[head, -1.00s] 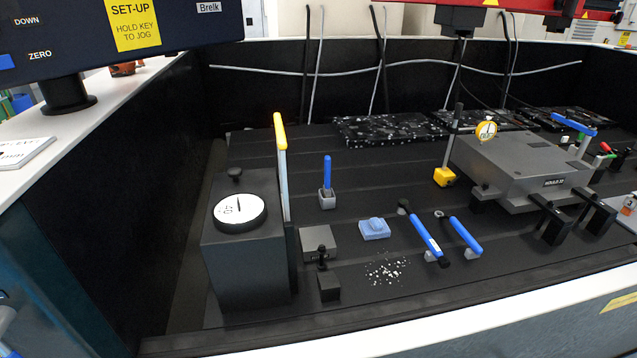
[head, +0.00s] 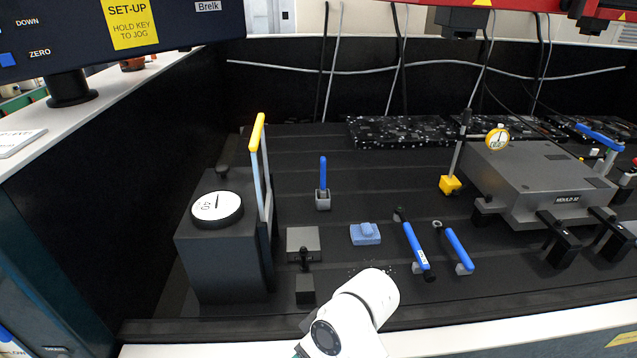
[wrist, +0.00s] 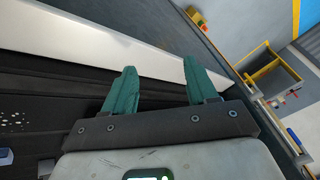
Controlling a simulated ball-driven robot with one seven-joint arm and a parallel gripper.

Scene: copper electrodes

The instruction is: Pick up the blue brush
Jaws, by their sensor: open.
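Several blue things lie on the black slotted bed in the head view, and I cannot tell for sure which is the brush. One is a low light-blue block (head: 366,234) with a raised top, in the middle. An upright blue handle (head: 323,172) stands in a small grey block behind it. Two blue-handled tools lie slanting to the right, a longer one (head: 416,246) and a shorter one (head: 459,249). My gripper (wrist: 160,67) shows in the wrist view, its two teal fingers apart and empty. It is beside a pale ledge, away from these things.
A dark box with a round dial (head: 217,208) and a yellow-topped lever (head: 257,132) stands left. A grey mould block (head: 540,175) stands right, near a yellow-based dial gauge (head: 450,185). A white front ledge (head: 480,336) borders the bed.

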